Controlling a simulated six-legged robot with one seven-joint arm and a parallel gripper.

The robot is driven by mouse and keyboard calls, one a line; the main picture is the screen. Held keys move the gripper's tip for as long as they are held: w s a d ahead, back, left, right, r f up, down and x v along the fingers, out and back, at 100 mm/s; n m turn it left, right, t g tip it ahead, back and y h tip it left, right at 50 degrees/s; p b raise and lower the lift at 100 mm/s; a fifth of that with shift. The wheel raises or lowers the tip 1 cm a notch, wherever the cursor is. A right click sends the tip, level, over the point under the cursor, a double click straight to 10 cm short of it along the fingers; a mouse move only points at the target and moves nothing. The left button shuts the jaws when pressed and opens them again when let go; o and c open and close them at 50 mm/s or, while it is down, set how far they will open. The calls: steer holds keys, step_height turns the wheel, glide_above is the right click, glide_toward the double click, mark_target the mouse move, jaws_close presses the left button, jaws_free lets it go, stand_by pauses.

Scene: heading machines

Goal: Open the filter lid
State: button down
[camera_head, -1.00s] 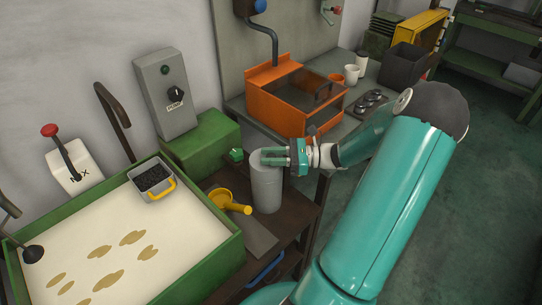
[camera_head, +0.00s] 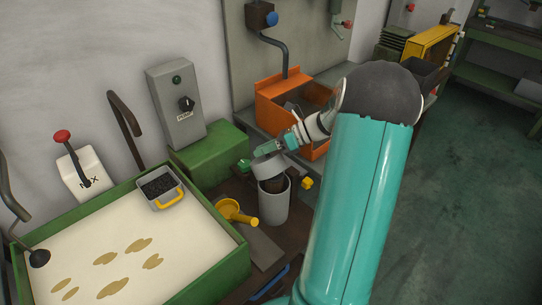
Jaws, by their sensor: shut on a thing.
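The filter is a grey upright cylinder (camera_head: 274,207) on the dark bench, right of the yellow scoop. Its top is open and a dark brown inside shows. The grey lid (camera_head: 268,168) is raised and tilted over the mouth, covering its far left part. My gripper (camera_head: 268,149), teal-green, is at the lid's upper side and shut on it. The exact contact is too small to see. My large teal arm link covers the area to the right.
A green-rimmed tank (camera_head: 222,277) of pale liquid fills the lower left, with a grey basket (camera_head: 162,190) at its far edge. A green box (camera_head: 212,153) and orange bin (camera_head: 264,108) stand behind the filter. A yellow scoop (camera_head: 233,212) lies close to its left.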

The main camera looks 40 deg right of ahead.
steer(key=shift+w+a+f+m+g+h, duration=0.15)
steer(key=shift+w+f+m+g, duration=0.75)
steer(key=shift+w, duration=0.9)
steer(key=shift+w+d+f+m+g+h, duration=0.1)
steer(key=shift+w+f+m+g+h, duration=0.4)
steer(key=shift+w+g, duration=0.95)
steer(key=shift+w+a+f+m+g+y, duration=0.1)
steer(key=shift+w+f+m+g, duration=0.6)
steer(key=shift+w, duration=1.4)
steer(key=shift+f, duration=0.3)
steer(key=c, duration=1.2)
jaws_free()
steer(key=shift+c, duration=0.2)
steer(key=shift+o, duration=0.4)
steer(key=shift+w+r, duration=0.1)
